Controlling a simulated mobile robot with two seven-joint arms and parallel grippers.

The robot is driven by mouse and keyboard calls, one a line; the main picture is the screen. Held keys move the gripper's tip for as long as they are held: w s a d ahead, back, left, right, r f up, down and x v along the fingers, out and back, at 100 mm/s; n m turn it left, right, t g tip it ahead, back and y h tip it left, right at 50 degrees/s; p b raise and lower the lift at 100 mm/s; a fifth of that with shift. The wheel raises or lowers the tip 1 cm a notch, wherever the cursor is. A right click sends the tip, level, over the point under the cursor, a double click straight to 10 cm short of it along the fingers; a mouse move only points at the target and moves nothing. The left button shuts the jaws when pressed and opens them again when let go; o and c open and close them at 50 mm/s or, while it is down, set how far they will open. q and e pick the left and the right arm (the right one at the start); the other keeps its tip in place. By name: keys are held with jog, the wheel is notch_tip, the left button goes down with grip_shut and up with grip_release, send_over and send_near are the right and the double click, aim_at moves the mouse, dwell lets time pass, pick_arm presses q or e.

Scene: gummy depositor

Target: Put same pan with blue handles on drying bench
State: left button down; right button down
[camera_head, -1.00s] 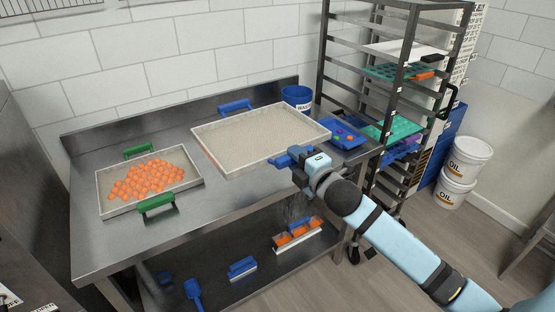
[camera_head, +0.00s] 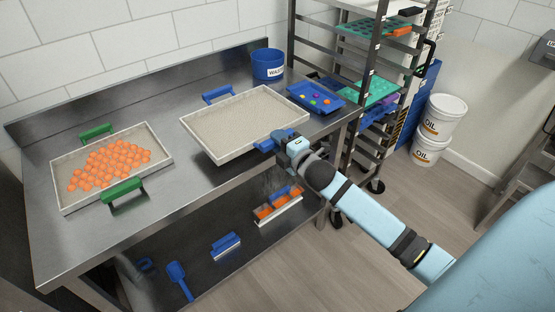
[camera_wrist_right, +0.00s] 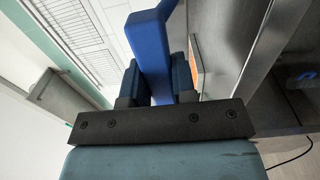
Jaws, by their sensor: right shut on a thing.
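The pan with blue handles (camera_head: 240,121) is a shallow light tray filled with pale, sand-coloured material. It appears at the right half of the steel bench (camera_head: 196,180) in the head view; whether it touches the top is hard to tell. One blue handle (camera_head: 218,95) is on its far side and free. My right gripper (camera_head: 281,141) is shut on the near blue handle. The right wrist view shows that blue handle (camera_wrist_right: 149,50) between the two dark fingers. My left gripper is not in view.
A tray with green handles (camera_head: 66,200) holding orange gummies stands on the left of the bench. A blue tray (camera_head: 316,98) with coloured pieces and a blue bucket (camera_head: 267,65) are at the right. A rack (camera_head: 365,60) stands beside the bench, with oil buckets (camera_head: 440,118) beyond.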

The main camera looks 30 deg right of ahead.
notch_tip(320, 180, down, 7)
jog(key=shift+r, duration=0.2)
jog(key=shift+f, duration=0.15)
jog(key=c, duration=0.9)
grip_release()
jog(key=shift+s, duration=0.1)
